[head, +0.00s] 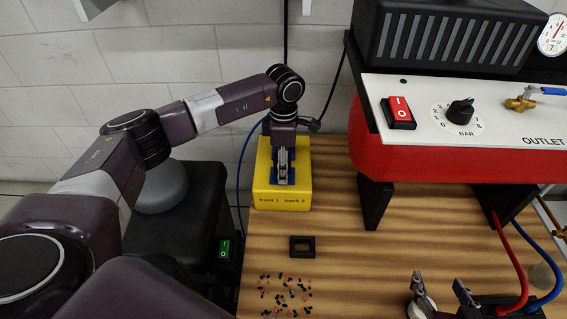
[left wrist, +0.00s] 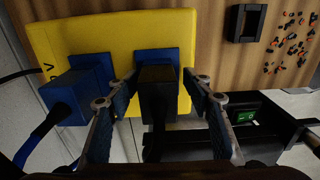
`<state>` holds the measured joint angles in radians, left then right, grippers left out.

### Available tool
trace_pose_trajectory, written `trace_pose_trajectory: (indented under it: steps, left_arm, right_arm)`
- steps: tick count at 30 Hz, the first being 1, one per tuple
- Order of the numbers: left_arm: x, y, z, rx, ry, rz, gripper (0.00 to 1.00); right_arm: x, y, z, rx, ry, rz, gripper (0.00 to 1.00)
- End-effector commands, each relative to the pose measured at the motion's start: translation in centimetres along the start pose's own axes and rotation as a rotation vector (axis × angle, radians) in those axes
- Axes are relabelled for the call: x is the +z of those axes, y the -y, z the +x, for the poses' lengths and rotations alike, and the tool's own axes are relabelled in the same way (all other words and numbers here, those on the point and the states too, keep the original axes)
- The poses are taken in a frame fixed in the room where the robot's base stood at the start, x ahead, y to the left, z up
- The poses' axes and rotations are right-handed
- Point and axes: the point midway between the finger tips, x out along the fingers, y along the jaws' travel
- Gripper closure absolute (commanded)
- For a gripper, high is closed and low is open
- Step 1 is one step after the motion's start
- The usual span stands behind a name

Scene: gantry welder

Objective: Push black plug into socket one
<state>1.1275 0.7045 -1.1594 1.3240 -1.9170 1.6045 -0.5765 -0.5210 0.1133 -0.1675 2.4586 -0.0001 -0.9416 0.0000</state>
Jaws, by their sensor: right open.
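The black plug (left wrist: 158,92) stands at the right-hand blue socket (left wrist: 158,57) of the yellow box (head: 285,199) in the left wrist view, the side nearer the black frame. How deep it sits is unclear. The box's front label reads "front 1 back 2". My left gripper (head: 283,170) has its fingers on either side of the black plug, also in the left wrist view (left wrist: 161,84); whether they press on it is unclear. A blue plug (left wrist: 80,92) with a blue cable is at the other socket. My right gripper (head: 440,288) is open and empty, low in the head view.
A small black square frame (head: 302,246) and scattered black and orange bits (head: 286,295) lie on the wooden table in front of the box. A red and white machine (head: 440,155) stands at the right, with red and blue hoses.

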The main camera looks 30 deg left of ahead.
Motion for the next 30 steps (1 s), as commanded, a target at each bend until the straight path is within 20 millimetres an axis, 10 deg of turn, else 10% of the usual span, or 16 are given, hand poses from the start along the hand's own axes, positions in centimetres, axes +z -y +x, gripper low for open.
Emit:
trace_pose_trajectory:
  steps: [11,30]
  left_arm:
    - [0.1,-0.3,-1.4,0.008,0.005,-0.001,0.54]
    - [0.1,-0.1,-12.0,0.005,0.003,0.0,0.54]
  right_arm:
    - [-0.2,-0.1,-0.1,0.001,-0.003,-0.002,0.46]
    - [-0.1,-0.1,-0.1,0.001,0.0,-0.002,0.46]
